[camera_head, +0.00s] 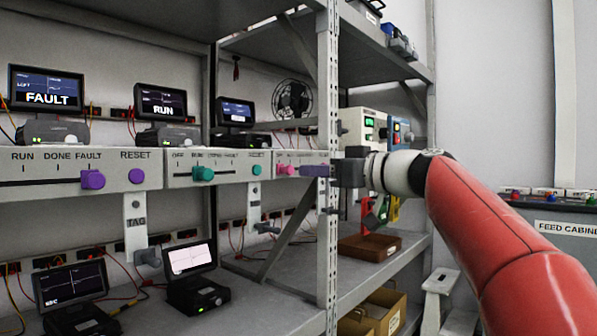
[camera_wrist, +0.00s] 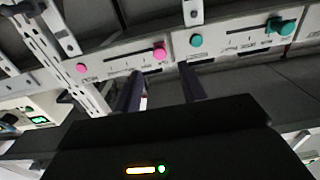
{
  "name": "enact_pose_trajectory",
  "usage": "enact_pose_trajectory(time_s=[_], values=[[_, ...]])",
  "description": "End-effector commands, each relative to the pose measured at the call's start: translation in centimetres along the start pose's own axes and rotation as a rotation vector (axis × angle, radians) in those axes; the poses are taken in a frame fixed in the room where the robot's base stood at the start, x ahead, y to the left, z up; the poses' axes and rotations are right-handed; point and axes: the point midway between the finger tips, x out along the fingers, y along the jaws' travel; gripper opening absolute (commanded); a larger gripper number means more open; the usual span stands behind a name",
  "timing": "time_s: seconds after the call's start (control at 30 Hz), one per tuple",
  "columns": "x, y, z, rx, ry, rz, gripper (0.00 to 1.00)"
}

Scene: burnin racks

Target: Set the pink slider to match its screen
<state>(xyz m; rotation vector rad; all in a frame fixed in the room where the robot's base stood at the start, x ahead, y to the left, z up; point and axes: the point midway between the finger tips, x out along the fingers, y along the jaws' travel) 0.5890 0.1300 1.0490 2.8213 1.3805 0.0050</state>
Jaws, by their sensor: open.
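The pink slider (camera_head: 287,170) is on the third grey panel (camera_head: 303,157) in the head view, near its left end and partly crowded by my gripper. In the wrist view the pink slider (camera_wrist: 159,53) sits just beyond and between my two dark fingers, with no contact visible. My gripper (camera_head: 316,170) is open and empty, reaching left across the rack post; its fingers also show in the wrist view (camera_wrist: 160,82). A pink round button (camera_wrist: 82,68) is on the same panel. The screen (camera_head: 236,112) above that panel is lit, but its word is too small to read.
The neighbouring panel has a teal slider (camera_head: 203,174) and the left one a purple slider (camera_head: 93,180). Their screens read RUN (camera_head: 161,102) and FAULT (camera_head: 46,90). The perforated rack post (camera_head: 328,240) stands close to my gripper. A brown tray (camera_head: 369,247) sits on the lower shelf.

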Motion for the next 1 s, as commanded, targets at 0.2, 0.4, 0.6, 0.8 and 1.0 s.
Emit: enact_pose_trajectory(time_s=[0.2, 0.4, 0.6, 0.8, 1.0], values=[[3.7, 0.0, -0.2, 0.003, -0.002, -0.001, 0.41], [5.5, 0.0, -0.1, 0.002, -0.002, 0.000, 0.41], [5.7, 0.0, 0.0, 0.002, -0.002, 0.002, 0.41], [5.7, 0.0, 0.0, 0.002, -0.002, 0.002, 0.28], [5.7, 0.0, 0.0, 0.002, -0.003, 0.002, 0.02]])
